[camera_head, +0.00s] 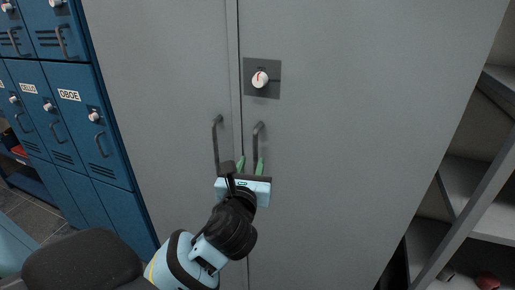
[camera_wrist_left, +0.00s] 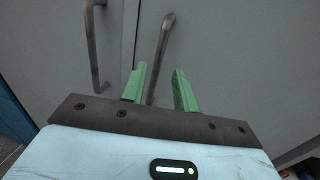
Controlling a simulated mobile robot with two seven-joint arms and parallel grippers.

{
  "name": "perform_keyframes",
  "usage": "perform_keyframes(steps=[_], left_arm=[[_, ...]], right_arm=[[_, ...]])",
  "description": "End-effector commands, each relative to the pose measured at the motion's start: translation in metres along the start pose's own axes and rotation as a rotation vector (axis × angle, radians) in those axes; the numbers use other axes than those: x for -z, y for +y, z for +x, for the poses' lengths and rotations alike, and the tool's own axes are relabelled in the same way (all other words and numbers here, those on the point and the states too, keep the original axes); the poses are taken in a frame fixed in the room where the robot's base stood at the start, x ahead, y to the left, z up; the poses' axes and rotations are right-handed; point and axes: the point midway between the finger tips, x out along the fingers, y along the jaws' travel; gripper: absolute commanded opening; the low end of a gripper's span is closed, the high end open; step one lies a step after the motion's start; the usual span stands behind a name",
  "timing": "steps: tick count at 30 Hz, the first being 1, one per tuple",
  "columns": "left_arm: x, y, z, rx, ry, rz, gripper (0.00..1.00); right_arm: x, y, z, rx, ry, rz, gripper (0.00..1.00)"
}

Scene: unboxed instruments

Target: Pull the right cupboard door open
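The right cupboard door (camera_head: 340,140) is a grey panel, shut flush with the left door (camera_head: 160,70) at a vertical seam. Its dark bar handle (camera_head: 257,140) stands upright near the seam; in the left wrist view the handle (camera_wrist_left: 160,50) is slightly slanted. My left gripper (camera_head: 250,165) is open in front of the handle's lower part. In the left wrist view its green fingers (camera_wrist_left: 160,85) stand on either side of the handle's lower end, with the left finger closer to it. Contact cannot be told. My right gripper is not in view.
The left door's handle (camera_head: 216,145) stands close on the left. A lock plate with a white knob (camera_head: 260,80) sits above the handles. Blue lockers (camera_head: 75,130) stand at the left, and open grey shelves (camera_head: 470,180) at the right.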

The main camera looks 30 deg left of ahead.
Motion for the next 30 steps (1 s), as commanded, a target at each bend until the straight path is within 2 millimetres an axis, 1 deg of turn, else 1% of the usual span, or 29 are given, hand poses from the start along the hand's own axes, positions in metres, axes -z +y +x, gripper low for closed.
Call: perform_keyframes(steps=[5,8,15,19,24,30], left_arm=[[0.000,0.000,0.005,0.000,0.001,-0.002,0.30],[0.000,0.000,0.017,0.000,0.000,-0.002,0.30],[0.001,0.000,0.053,0.000,0.001,-0.004,0.30],[0.001,0.000,0.068,0.000,0.002,-0.003,0.30],[0.001,0.000,0.077,0.001,0.003,-0.004,0.30],[0.001,0.000,0.078,0.002,0.002,-0.004,0.30]], right_arm=[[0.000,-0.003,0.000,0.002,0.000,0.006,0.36],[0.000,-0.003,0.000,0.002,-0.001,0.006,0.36],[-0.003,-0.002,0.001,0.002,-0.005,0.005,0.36],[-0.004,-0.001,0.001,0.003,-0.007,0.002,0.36],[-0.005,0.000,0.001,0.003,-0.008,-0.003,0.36],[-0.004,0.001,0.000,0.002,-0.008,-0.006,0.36]])
